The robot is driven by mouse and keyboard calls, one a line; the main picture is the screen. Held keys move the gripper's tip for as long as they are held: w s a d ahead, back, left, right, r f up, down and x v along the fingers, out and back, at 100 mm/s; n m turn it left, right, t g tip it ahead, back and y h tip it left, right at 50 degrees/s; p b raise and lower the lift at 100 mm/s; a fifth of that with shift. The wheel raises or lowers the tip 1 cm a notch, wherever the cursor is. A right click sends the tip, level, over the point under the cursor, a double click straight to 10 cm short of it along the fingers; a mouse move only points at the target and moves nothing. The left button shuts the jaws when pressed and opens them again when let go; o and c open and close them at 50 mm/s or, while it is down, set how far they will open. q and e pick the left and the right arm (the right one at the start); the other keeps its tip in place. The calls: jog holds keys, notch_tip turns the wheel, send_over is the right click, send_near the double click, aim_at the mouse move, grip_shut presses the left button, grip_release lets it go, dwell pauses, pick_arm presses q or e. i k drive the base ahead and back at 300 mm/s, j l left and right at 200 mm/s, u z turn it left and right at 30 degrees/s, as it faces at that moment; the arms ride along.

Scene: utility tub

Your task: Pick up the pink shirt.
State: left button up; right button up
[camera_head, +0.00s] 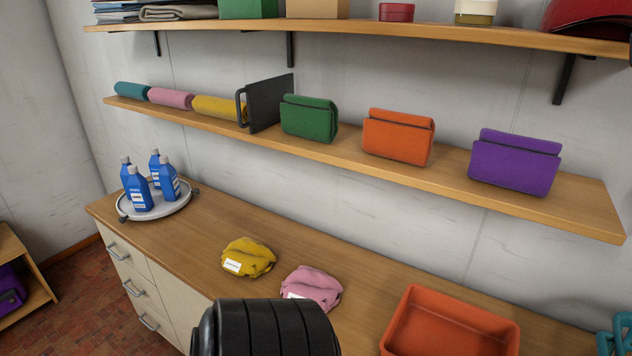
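A crumpled pink cloth with a white label, which looks like the pink shirt (314,287), lies on the wooden counter (215,222). Its lower left edge is partly hidden by a black ribbed part of my own arm at the bottom of the head view. A pink rolled cloth (170,98) also lies on the lower shelf, between a teal roll and a yellow roll. Neither gripper's fingers show in the view.
A crumpled yellow cloth (248,257) lies left of the pink one. An orange-red tub (401,300) stands to the right. A round tray (158,212) with blue bottles (138,190) is at the far left. The lower shelf (385,172) overhangs the counter's back.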

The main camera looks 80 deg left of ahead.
aim_at(306, 282)
jog(key=u, duration=2.4)
